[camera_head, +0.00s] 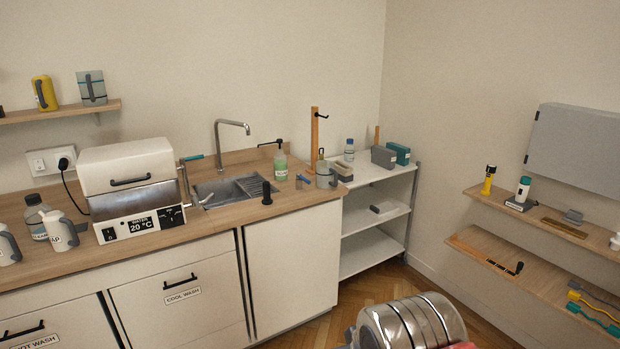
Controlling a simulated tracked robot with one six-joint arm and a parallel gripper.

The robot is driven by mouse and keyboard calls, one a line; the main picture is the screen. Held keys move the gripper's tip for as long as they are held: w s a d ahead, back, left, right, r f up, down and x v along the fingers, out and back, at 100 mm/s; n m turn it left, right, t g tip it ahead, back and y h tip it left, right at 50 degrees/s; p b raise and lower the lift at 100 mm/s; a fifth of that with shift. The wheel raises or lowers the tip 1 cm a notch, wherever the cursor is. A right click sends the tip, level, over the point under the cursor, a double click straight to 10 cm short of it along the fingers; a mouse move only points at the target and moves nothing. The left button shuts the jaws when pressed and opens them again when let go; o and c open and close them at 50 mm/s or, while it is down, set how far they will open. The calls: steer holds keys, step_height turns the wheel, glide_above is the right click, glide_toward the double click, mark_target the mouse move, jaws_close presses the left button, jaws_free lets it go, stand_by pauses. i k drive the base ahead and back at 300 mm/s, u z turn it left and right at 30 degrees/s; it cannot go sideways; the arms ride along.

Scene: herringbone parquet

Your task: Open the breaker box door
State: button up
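A flat grey box (577,150), which looks like the breaker box, is mounted on the right wall above two wooden shelves. Its front appears closed, and its right side is cut off by the picture edge. Small dark hinge-like marks show at its left edge. I see no handle on the visible part. My gripper's fingers are not in view. A rounded grey banded shape with a red patch shows at the bottom edge; I cannot tell whether it is part of my arm.
The upper wall shelf (552,222) below the box holds a yellow torch (488,180) and small devices. The lower shelf (540,275) holds coloured straps. A counter (205,226) with a sink and a white rack (375,218) stand left. Parquet floor (335,318) shows between.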

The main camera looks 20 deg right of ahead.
mark_target(580, 149)
steer(key=z, duration=0.3)
steer(key=i, duration=0.7)
steer(key=z, duration=0.8)
steer(key=i, duration=0.6)
steer(key=z, duration=0.95)
steer(key=i, duration=1.3)
steer(key=z, duration=0.4)
steer(key=k, duration=0.5)
steer(key=u, duration=1)
